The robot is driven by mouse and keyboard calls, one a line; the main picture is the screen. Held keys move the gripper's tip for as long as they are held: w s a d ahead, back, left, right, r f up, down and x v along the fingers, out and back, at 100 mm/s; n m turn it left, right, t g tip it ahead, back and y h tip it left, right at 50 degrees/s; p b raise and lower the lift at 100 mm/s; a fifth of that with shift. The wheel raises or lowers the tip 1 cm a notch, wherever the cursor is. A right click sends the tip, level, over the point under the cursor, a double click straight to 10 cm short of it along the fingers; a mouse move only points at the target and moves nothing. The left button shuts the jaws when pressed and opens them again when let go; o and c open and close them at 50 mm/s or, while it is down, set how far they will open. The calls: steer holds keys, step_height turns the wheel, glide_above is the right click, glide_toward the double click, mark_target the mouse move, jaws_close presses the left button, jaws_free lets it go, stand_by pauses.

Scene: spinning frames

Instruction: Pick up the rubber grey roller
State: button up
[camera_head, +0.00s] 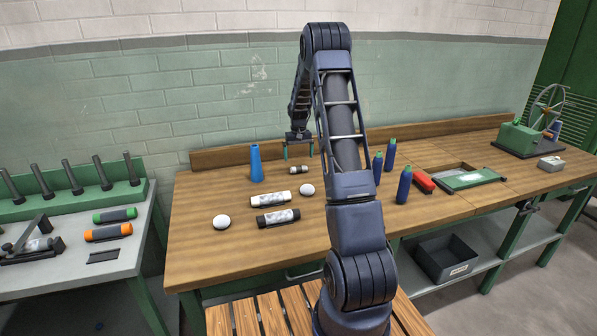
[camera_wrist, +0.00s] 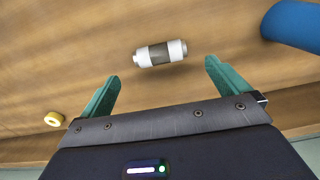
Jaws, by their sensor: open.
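A small roller with white ends and a grey-brown band (camera_wrist: 160,53) lies on its side on the wooden bench in the wrist view. It also shows in the head view (camera_head: 295,164), just below my gripper (camera_head: 298,150). In the wrist view my gripper (camera_wrist: 161,72) has its two green fingers spread apart with nothing between them. The roller lies ahead of the fingertips, roughly centred across the gap and apart from both. Nothing hides the roller in the wrist view.
Nearer the front are a white roller (camera_head: 283,198), a dark roller (camera_head: 278,218) and white balls (camera_head: 222,222). Blue bottles (camera_head: 404,186) stand right of my arm.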

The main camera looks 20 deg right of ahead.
mark_target(298, 167)
steer(key=shift+f, duration=3.55)
steer(key=shift+c, duration=0.2)
steer(key=c, duration=1)
